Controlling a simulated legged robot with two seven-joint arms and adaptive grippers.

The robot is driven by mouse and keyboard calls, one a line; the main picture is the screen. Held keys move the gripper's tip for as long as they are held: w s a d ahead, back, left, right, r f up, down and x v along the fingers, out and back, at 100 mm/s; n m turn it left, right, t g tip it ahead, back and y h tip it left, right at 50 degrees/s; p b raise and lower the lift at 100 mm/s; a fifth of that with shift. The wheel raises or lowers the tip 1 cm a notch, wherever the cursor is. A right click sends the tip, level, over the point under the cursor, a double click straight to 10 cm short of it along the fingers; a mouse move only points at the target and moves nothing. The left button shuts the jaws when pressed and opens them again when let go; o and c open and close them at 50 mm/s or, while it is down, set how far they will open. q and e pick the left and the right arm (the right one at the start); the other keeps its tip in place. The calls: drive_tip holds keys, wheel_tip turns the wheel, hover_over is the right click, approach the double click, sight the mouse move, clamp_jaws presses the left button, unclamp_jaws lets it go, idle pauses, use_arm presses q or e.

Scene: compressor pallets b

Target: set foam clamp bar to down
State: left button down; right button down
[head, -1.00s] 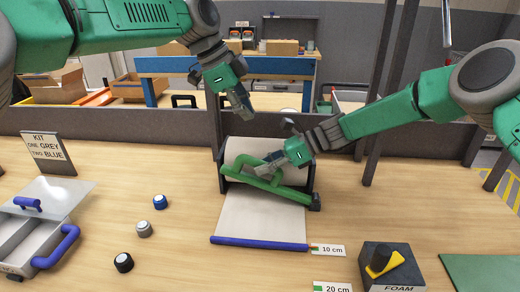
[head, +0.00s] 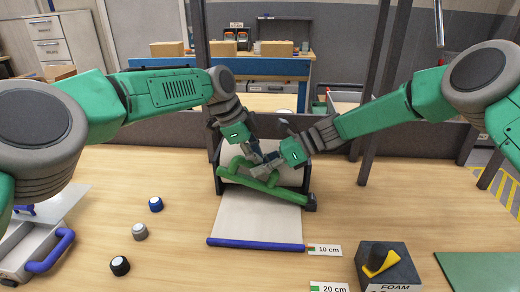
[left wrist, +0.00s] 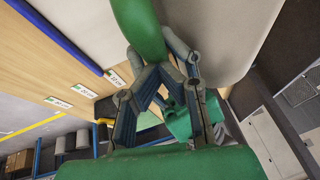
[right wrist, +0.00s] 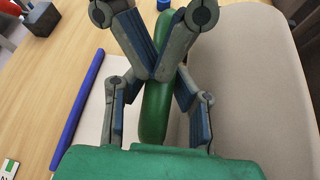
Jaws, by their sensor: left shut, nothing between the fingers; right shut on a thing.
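The foam clamp bar is a green bar (head: 283,193) with a raised green loop at its left end, lying slanted across the front of the pale foam roll in a dark stand (head: 309,183). My right gripper (head: 262,171) is shut on the green bar near its middle; in the right wrist view the bar (right wrist: 156,112) runs between the fingers (right wrist: 165,75). My left gripper (head: 257,159) is shut and empty, just above the bar beside the right gripper. In the left wrist view the bar (left wrist: 138,28) is close before its fingers; contact is unclear.
A pale foam sheet (head: 258,220) runs forward to a blue strip (head: 255,244), beside 10 cm and 20 cm labels. Three round knobs (head: 140,232) lie left, near a case with a blue handle (head: 50,252). A dark FOAM box (head: 400,270) stands front right.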

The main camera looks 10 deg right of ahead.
sight(246, 159)
use_arm(q)
drive_tip(key=shift+f, duration=0.1)
use_arm(e)
drive_tip(key=shift+w+r, duration=0.25)
drive_tip(key=shift+r, duration=0.1)
use_arm(q)
drive_tip(key=shift+w+a+f+h, duration=0.15)
drive_tip(key=shift+a+f+h, duration=0.4)
drive_tip(key=shift+f, duration=0.2)
drive_tip(key=shift+w+a+f, duration=0.2)
drive_tip(key=shift+a+f, duration=0.15)
use_arm(e)
drive_tip(key=shift+a, duration=0.15)
drive_tip(key=c, duration=1.5)
unclamp_jaws()
drive_tip(key=shift+r, duration=0.1)
drive_tip(key=shift+c, duration=0.2)
use_arm(q)
drive_tip(key=shift+d, duration=0.15)
use_arm(e)
drive_tip(key=shift+o, duration=1.1)
use_arm(q)
drive_tip(key=shift+d+r, duration=0.15)
drive_tip(key=shift+d, duration=0.05)
use_arm(e)
drive_tip(key=shift+d+f, duration=0.2)
drive_tip(key=shift+f, duration=0.1)
drive_tip(key=shift+s, duration=0.1)
